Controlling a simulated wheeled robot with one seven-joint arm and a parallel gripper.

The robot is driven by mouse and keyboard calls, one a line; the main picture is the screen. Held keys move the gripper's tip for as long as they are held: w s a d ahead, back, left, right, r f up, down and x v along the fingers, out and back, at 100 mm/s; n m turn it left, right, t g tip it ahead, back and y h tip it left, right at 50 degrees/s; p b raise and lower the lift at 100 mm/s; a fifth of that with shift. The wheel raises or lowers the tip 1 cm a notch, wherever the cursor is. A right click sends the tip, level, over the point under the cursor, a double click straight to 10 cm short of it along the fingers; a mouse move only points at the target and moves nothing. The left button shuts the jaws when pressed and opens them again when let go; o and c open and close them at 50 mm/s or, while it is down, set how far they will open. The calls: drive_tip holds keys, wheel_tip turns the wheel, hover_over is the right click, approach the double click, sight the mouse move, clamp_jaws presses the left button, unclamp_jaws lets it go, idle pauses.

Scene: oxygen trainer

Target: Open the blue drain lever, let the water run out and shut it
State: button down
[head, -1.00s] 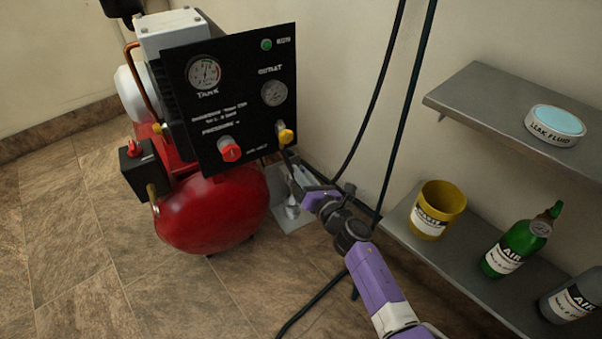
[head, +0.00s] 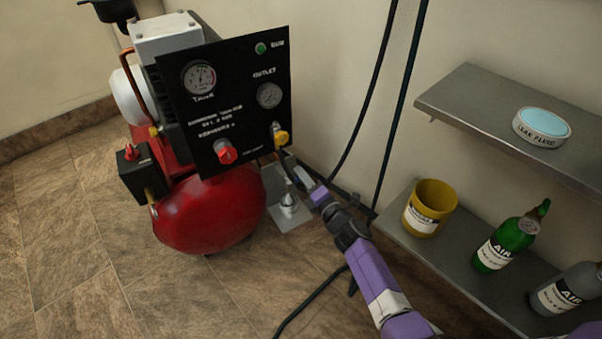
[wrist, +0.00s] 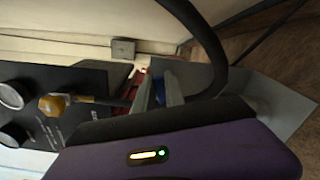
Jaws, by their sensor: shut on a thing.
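My gripper (head: 302,178) is low to the right of the red compressor tank, close to a small silver fitting (head: 289,203) on a grey plate (head: 296,221). In the wrist view, the two grey fingers (wrist: 158,92) are closed around a small blue part, the blue drain lever (wrist: 160,74). Most of the lever is hidden by the fingers and a black hose. In the head view, the lever is hidden behind my gripper. I cannot see any water or tell the lever's angle.
The red compressor tank (head: 208,215) and its black gauge panel (head: 235,110) stand left of my gripper. A black hose (head: 376,90) hangs close by. Shelves (head: 510,118) with a yellow cup (head: 432,207) and bottles stand on the right.

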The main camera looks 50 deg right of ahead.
drive_tip(key=shift+s+d+f+m, duration=0.1)
drive_tip(key=shift+f+m, duration=0.3)
drive_tip(key=shift+m, duration=0.6)
drive_tip(key=shift+d+f+m, duration=0.1)
drive_tip(key=shift+f+m, duration=0.3)
drive_tip(key=shift+m, duration=0.6)
drive_tip(key=c, duration=1.4)
unclamp_jaws()
drive_tip(key=shift+a, duration=0.1)
drive_tip(key=p+v, duration=0.2)
drive_tip(key=v, duration=0.5)
drive_tip(key=shift+s, duration=0.4)
drive_tip(key=shift+a, duration=0.1)
